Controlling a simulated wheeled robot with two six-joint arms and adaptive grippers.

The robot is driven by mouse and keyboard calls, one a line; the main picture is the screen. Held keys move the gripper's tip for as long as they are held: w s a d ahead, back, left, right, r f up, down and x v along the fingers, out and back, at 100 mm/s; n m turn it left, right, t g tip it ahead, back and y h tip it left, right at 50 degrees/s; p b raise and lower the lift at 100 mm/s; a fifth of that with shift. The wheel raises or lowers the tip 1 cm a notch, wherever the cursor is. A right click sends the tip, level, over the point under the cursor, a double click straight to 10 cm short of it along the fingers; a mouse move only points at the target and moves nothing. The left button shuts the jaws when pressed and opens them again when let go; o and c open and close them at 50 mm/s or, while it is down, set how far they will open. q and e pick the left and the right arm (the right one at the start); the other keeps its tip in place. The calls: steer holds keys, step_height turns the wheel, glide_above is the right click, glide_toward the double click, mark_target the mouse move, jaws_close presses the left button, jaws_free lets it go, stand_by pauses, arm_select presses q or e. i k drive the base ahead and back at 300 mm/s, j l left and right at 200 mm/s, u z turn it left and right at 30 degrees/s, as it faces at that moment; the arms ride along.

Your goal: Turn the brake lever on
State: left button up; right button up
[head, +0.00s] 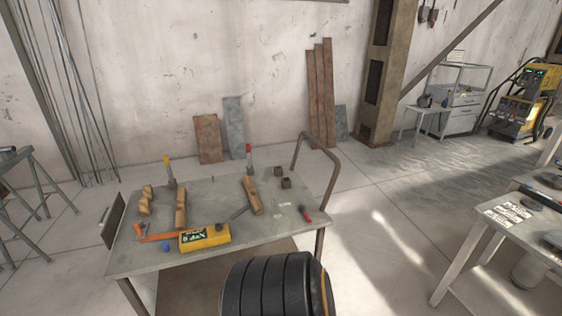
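I cannot make out a brake lever in the head view. Neither of my grippers shows in it. A grey metal cart table (230,245) stands in front, with a bent tube handle (329,178) at its right end. A thick black ribbed cylinder with a yellow edge (275,288) cuts in at the bottom middle; I cannot tell what it belongs to.
A second table (515,232) is at right. A yellow machine (518,103) stands far right. Floor between is clear.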

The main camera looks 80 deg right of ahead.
mark_target(301, 207)
steer(key=z, duration=2.95)
